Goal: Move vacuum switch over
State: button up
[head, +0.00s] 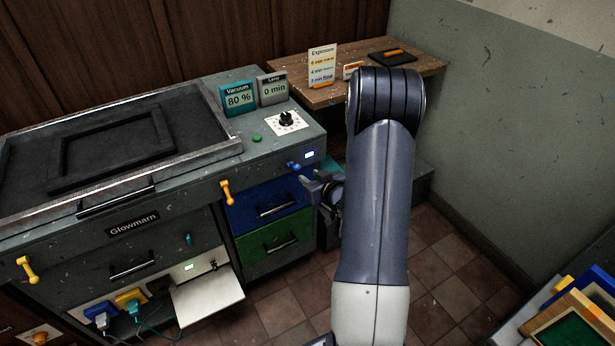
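The grey Glowmarn machine has several small levers on its front edge. A blue lever (293,166) sits near the right corner, left of a small lit label (309,154). An orange lever (226,191) hangs further left, and a yellow lever (28,270) is at the far left. I cannot read which lever is the vacuum switch. The vacuum display (238,98) on top reads 80 %. My gripper (312,187) is just below and right of the blue lever, apparently apart from it. My arm partly hides the gripper, and its finger gap is unclear.
A lamp display (273,89) reads 0 min, behind a black dial (286,118) and green button (257,138). Blue (270,208) and green (275,239) drawers lie below. An open white flap (208,293) sticks out lower left. A wooden table (310,94) stands behind.

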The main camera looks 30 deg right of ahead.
aim_at(299, 169)
jog(key=x, duration=0.7)
jog(key=shift+w+f, duration=0.1)
jog(key=shift+w, duration=0.3)
jog(key=c, duration=0.5)
jog(key=shift+s+f+b, duration=0.2)
jog(key=shift+f+b, duration=0.25)
jog(key=shift+s+f+b, duration=0.2)
jog(key=shift+f+b, duration=0.25)
jog(key=shift+f, duration=0.15)
jog(key=shift+s+f+b, duration=0.1)
jog(key=shift+f+b, duration=0.65)
jog(key=shift+b, duration=0.2)
jog(key=shift+f+b, duration=0.8)
jog(key=shift+b, duration=0.1)
jog(key=shift+f, duration=0.1)
